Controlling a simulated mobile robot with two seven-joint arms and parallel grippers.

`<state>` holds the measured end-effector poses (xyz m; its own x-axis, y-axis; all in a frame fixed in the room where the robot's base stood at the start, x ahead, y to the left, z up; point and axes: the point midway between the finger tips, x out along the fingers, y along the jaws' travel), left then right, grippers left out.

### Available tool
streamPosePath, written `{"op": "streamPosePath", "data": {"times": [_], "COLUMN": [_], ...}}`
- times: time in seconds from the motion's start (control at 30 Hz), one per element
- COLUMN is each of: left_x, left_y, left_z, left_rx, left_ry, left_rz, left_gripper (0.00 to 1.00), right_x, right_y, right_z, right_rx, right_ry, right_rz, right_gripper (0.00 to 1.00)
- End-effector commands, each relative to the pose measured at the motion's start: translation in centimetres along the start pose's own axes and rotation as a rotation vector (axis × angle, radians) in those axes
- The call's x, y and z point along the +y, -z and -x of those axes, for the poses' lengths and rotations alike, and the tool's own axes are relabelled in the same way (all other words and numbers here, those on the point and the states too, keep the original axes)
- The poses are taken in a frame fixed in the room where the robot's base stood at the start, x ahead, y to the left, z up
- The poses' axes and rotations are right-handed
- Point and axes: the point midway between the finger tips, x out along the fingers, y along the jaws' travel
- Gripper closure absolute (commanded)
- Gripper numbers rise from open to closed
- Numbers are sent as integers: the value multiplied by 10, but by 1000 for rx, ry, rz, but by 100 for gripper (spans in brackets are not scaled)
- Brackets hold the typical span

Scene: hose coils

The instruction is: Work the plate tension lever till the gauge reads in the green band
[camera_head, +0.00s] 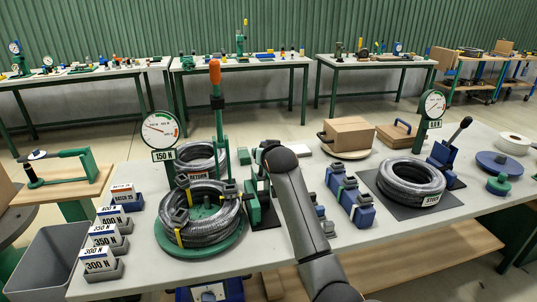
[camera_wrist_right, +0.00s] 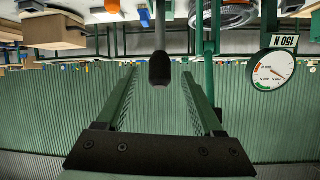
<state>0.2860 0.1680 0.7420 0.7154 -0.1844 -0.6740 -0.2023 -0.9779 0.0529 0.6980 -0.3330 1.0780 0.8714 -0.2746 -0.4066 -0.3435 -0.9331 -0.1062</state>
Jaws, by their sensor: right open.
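The gauge (camera_head: 160,130) stands left of centre in the head view, with a 150 N plate below it. Its thin needle points left, and its coloured bands are on the right side. The gauge also shows upside down in the right wrist view (camera_wrist_right: 273,70). In that view a lever with a black knob (camera_wrist_right: 160,69) hangs between the fingers of my right gripper (camera_wrist_right: 160,95), which is open; I see no contact. My right arm hides this lever in the head view. A hose coil (camera_head: 208,233) lies on the green round plate (camera_head: 190,252). My left gripper is out of view.
An orange-handled post (camera_head: 215,72) rises behind the coil. Weight blocks (camera_head: 104,259) line the table's left edge. Right of my arm are blue blocks (camera_head: 360,211), a second coil (camera_head: 410,180), another gauge (camera_head: 432,104) and a black-handled lever (camera_head: 460,128).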

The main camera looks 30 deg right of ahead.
Motion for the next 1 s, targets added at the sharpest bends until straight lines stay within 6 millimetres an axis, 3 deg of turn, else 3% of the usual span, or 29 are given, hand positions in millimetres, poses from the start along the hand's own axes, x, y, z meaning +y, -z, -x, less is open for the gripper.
{"op": "streamPosePath", "data": {"times": [0.33, 0.73, 0.87, 1.0], "left_x": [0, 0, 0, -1], "left_y": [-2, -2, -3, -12], "left_z": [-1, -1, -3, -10], "left_rx": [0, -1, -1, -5], "left_ry": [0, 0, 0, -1], "left_rz": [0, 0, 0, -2], "left_gripper": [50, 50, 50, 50], "right_x": [-1, -1, 5, 40], "right_y": [0, -1, -5, -23], "right_z": [37, 43, 41, 38], "right_rx": [0, -2, 4, 52], "right_ry": [2, 1, -11, -92], "right_rz": [0, 0, 7, 59], "right_gripper": [31, 31, 45, 60]}}
